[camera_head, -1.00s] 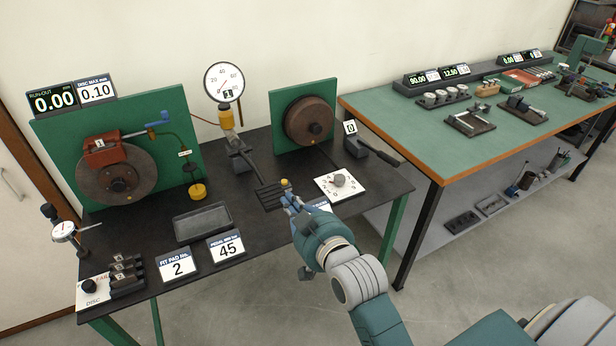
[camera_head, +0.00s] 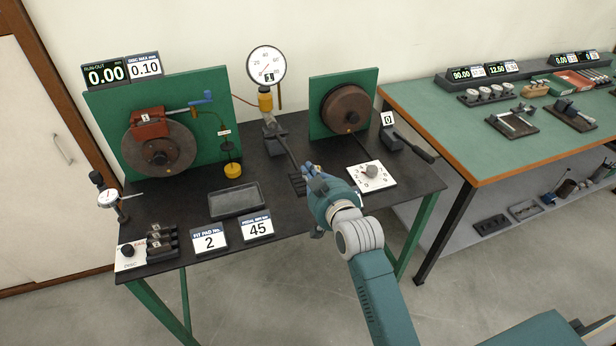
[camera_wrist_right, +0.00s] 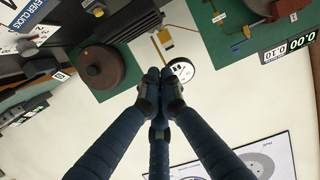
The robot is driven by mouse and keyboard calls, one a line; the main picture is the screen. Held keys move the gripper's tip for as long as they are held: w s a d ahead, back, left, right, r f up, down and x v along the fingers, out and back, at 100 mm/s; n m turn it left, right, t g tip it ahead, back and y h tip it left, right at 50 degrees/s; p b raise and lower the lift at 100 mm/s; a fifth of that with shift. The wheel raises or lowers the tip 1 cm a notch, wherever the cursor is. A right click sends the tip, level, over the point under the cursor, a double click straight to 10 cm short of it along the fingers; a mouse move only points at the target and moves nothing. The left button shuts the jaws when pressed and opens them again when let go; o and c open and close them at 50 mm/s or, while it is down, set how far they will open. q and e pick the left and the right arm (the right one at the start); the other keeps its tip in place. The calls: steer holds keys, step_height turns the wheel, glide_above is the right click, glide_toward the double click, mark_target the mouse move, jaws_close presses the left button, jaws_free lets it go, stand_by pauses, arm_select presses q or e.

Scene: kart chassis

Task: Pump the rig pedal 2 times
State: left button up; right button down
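The rig pedal is a dark lever (camera_head: 284,152) running forward from the base under the round gauge (camera_head: 266,66), with a ribbed pad (camera_head: 297,184) at its near end. My right gripper (camera_head: 308,170) is at the pad's right side and hides part of it. Contact cannot be told. In the right wrist view the ribbed pad (camera_wrist_right: 130,22) shows beyond the fingers, whose tips (camera_wrist_right: 158,76) are together with nothing visible between them. A small number under the gauge's needle reads 1. My left gripper is out of view.
A white dial plate (camera_head: 384,182) with a knob lies right of the gripper. A drum (camera_head: 345,109) on a green panel stands behind, with a lever (camera_head: 415,147) at right. A tray (camera_head: 236,200) and cards reading 2 (camera_head: 209,241) and 45 (camera_head: 257,228) lie at left.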

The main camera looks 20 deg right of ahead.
steer(key=shift+x, duration=0.95)
step_height(320, 180, down, 3)
steer(key=shift+s+r+p, duration=0.15)
steer(key=shift+p, duration=0.25)
steer(key=shift+s+f, duration=0.1)
steer(key=shift+f, duration=0.35)
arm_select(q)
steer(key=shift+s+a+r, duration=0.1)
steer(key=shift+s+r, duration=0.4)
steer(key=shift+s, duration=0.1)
arm_select(e)
steer(key=shift+f, duration=0.15)
